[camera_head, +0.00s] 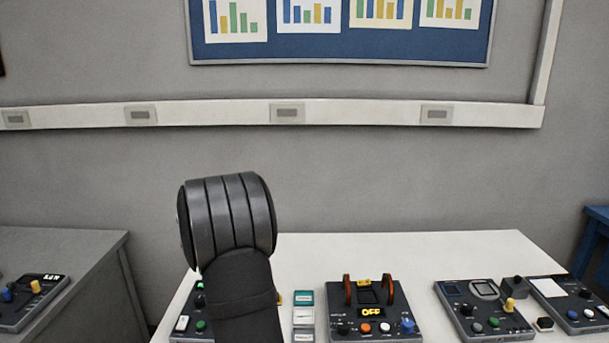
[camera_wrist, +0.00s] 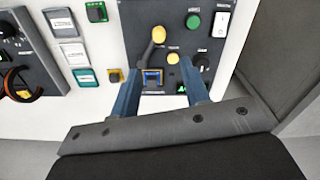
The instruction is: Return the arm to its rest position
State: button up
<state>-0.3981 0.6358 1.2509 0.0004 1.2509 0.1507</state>
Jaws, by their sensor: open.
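My arm rises in the middle of the head view, its dark ribbed joint (camera_head: 228,220) above the white table (camera_head: 420,255). The head view does not show the gripper fingers; the arm hides that area. In the wrist view my gripper (camera_wrist: 160,68) has its two blue fingers apart, with nothing held between them. It is over a dark control panel (camera_wrist: 172,25) with a yellow-tipped lever (camera_wrist: 158,34), a yellow button (camera_wrist: 173,58), a green button (camera_wrist: 193,21) and a white rocker switch (camera_wrist: 222,24). I cannot tell whether the fingers touch the panel.
A device with two orange-brown rings (camera_head: 368,312) reads OFF right of the arm. Small labelled boxes (camera_head: 303,317) stand between them. Further right are another panel (camera_head: 484,310) and one at the edge (camera_head: 570,305). A grey desk (camera_head: 70,255) stands left. The table's back strip is clear.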

notch_tip(320, 180, down, 13)
jog(key=shift+f, duration=0.2)
jog(key=shift+s+d+r+n, duration=0.15)
jog(key=shift+s+d+n, duration=0.15)
jog(key=shift+d+n, duration=0.35)
jog(key=n, duration=0.1)
jog(key=d+n, duration=0.2)
jog(key=shift+s+d+n, duration=0.1)
jog(key=shift+s+n, duration=0.15)
jog(key=shift+n, duration=0.1)
jog(key=d+n, duration=0.2)
jog(key=n, duration=0.1)
jog(key=shift+d, duration=0.25)
jog(key=d+n, duration=0.1)
jog(key=n, duration=0.1)
jog(key=w+d+n, duration=0.1)
jog(key=shift+n, duration=0.4)
jog(key=shift+r, duration=1.1)
